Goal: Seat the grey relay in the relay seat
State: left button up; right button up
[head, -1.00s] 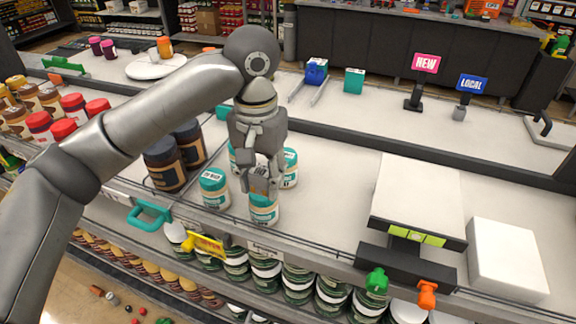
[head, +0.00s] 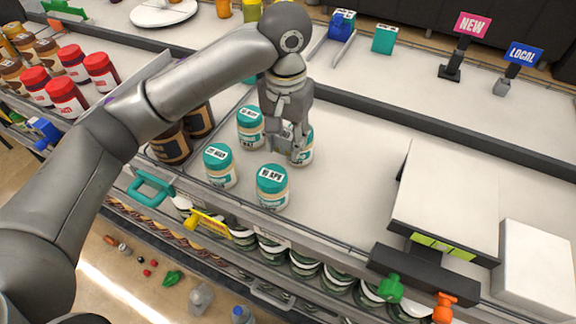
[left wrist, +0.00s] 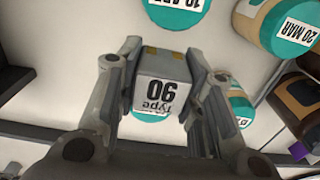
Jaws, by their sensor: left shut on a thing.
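My left gripper (head: 291,150) is shut on a small grey block, the grey relay (left wrist: 162,88). In the left wrist view the relay sits between the two fingers, with an upside-down "Type" label and two yellowish marks on its far edge. In the head view the gripper points down over the rear right teal-lidded jar (head: 306,146) and partly hides it. Whether the relay touches that jar cannot be told. I cannot make out a relay seat in either view. My right gripper is not in view.
Teal-lidded jars stand around the gripper, one in front (head: 272,187), one at left (head: 219,165) and one behind (head: 250,127). Dark jars (head: 170,146) stand further left. A scale-like device (head: 447,200) and a white box (head: 535,268) stand at right. The counter between is clear.

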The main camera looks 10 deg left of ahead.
pick_arm(q)
jog(key=f, duration=0.4)
jog(key=f+p, duration=0.1)
jog(key=f, duration=0.2)
jog(key=shift+w+a, duration=0.1)
jog(key=shift+w, duration=0.3)
jog(key=shift+s+f, duration=0.1)
jog(key=shift+f, duration=0.35)
notch_tip(320, 180, down, 3)
jog(key=shift+f+p, duration=0.1)
jog(key=shift+p, duration=0.25)
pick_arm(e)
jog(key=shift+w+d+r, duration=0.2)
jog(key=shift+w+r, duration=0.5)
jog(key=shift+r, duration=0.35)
pick_arm(q)
jog(key=shift+f, duration=0.1)
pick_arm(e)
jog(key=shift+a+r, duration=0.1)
pick_arm(q)
jog(key=o, duration=1.1)
jog(key=shift+c, duration=0.2)
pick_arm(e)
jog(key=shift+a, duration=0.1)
